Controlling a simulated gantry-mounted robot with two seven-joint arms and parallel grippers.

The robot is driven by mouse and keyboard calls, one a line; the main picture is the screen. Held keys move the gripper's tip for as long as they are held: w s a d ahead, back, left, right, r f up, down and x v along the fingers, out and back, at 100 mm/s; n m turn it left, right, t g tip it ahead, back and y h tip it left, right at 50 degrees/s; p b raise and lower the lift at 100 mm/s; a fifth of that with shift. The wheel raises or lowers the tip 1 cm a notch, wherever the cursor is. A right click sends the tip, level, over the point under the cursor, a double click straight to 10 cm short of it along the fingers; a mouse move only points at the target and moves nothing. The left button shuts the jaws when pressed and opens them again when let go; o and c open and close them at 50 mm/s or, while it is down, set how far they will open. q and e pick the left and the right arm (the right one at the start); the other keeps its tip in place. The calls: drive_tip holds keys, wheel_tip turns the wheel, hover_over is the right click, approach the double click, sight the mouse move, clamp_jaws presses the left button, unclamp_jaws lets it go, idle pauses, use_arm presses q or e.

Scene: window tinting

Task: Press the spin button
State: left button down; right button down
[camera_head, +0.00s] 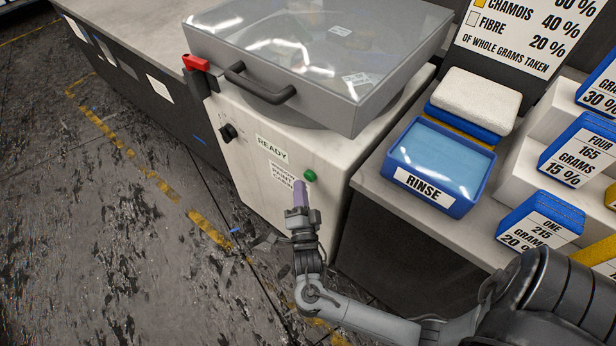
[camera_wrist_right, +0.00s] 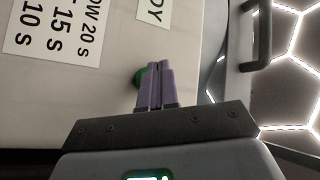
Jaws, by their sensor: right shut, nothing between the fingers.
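A white machine (camera_head: 262,178) with a clear lid (camera_head: 318,50) stands at the top middle of the head view. A round green button (camera_head: 310,175) is on its front face, right of the labels. My right gripper (camera_head: 300,186) has purple fingers, shut and empty, pointing at the front face just below and left of the button. In the right wrist view the shut fingers (camera_wrist_right: 156,66) partly cover the green button (camera_wrist_right: 140,76). I cannot tell whether the fingertips touch it. My left gripper is not in view.
A black dial (camera_head: 228,132), a READY label (camera_head: 272,149) and a red latch (camera_head: 196,63) are on the machine. A black handle (camera_head: 258,84) fronts the lid. A blue RINSE tub (camera_head: 437,165) stands on the right counter. The floor at left is open.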

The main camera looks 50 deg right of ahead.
drive_tip(key=shift+d, duration=0.35)
drive_tip(key=shift+d, duration=0.25)
idle(0.5)
drive_tip(key=shift+d, duration=0.4)
idle(0.3)
drive_tip(key=shift+a, duration=0.1)
idle(0.3)
drive_tip(key=shift+a, duration=0.85)
